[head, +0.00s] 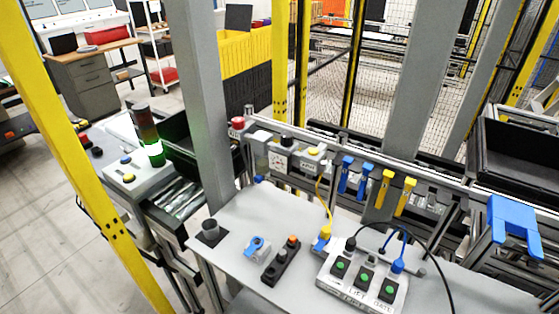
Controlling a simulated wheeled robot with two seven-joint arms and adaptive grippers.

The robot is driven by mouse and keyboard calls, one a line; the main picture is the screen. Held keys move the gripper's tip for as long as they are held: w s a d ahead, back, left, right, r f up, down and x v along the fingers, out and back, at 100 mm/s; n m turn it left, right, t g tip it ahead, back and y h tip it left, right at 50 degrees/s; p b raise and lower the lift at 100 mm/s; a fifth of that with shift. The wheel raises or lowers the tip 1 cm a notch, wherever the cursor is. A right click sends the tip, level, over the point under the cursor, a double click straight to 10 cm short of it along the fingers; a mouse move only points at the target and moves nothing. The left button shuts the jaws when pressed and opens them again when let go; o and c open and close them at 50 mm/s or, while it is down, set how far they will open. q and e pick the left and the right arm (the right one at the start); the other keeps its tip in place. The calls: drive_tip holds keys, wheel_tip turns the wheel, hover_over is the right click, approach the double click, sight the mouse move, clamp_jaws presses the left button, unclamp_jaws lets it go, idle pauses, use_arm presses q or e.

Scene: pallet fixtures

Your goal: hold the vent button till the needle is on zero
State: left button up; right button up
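A small gauge (279,160) with a pale square face hangs on the rail at the back of the grey bench. Its needle is too small to read. Just right of it is a pale box with a yellow button (313,150) and a small label that I cannot read. I cannot tell for sure that this is the vent button. A red button (238,122) sits at the rail's left end. Nothing is touching any of these buttons. Neither of my grippers is in view.
The grey bench (235,240) carries a panel with green buttons (362,277), a dark button strip (281,262) and a blue-and-white part (257,248). Blue and yellow clips (347,175) hang from the rail. A thick grey post (206,100) stands at the bench's left.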

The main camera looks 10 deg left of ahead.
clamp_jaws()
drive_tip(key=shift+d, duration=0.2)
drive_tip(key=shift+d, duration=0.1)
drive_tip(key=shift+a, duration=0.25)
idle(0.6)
